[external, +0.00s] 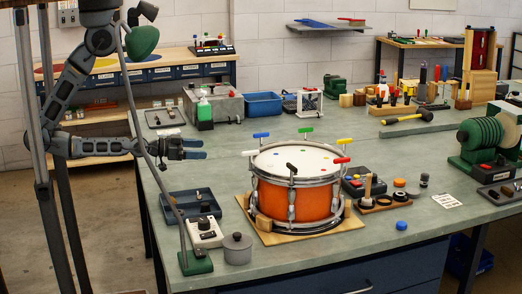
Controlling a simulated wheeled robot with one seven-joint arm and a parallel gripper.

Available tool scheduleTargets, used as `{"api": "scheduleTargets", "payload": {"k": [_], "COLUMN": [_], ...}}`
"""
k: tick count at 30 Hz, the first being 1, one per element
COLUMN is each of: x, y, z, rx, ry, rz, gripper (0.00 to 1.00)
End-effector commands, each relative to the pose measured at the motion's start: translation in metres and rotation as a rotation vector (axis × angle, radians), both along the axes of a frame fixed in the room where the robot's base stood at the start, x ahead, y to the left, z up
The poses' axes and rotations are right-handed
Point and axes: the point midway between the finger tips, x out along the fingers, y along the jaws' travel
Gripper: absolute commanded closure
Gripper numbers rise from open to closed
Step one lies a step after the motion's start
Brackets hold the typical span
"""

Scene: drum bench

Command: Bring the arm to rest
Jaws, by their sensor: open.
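My arm comes in at the upper left and its forearm reaches level to the right. My gripper (194,150) is above the left end of the bench, up and to the left of the drum, touching nothing that I can see. Its two blue fingertips point right with a gap between them, and it is empty. The orange snare drum (290,199) stands on a wooden board (271,234) on the bench, with coloured T-handled keys around its rim, among them a green key (305,131) and a red key (341,160).
A lamp stand (196,262) rises at the bench's front left, its pole passing close to my forearm. Nearby are a blue tray (178,206), a grey pot (237,250) and a control box (204,233). A yellow-black mallet (407,118) and a green machine (482,138) are at the right.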

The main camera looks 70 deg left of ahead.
Motion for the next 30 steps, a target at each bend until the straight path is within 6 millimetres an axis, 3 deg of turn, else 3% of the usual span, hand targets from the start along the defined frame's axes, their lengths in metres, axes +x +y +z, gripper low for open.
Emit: {"api": "scheduleTargets", "payload": {"k": [1, 9, 15, 21, 30], "x": [-0.02, -0.113, -0.16, -0.179, -0.18], "y": [0.003, 0.017, 0.021, 0.022, 0.022], "z": [0.001, 0.031, 0.06, 0.077, 0.078], "rx": [-0.006, -0.048, -0.077, -0.093, -0.095], "ry": [0.018, 0.078, 0.113, 0.127, 0.128], "rz": [0.01, 0.057, 0.073, 0.078, 0.078], "gripper": [0.19, 0.19, 0.19, 0.19, 0.19]}}
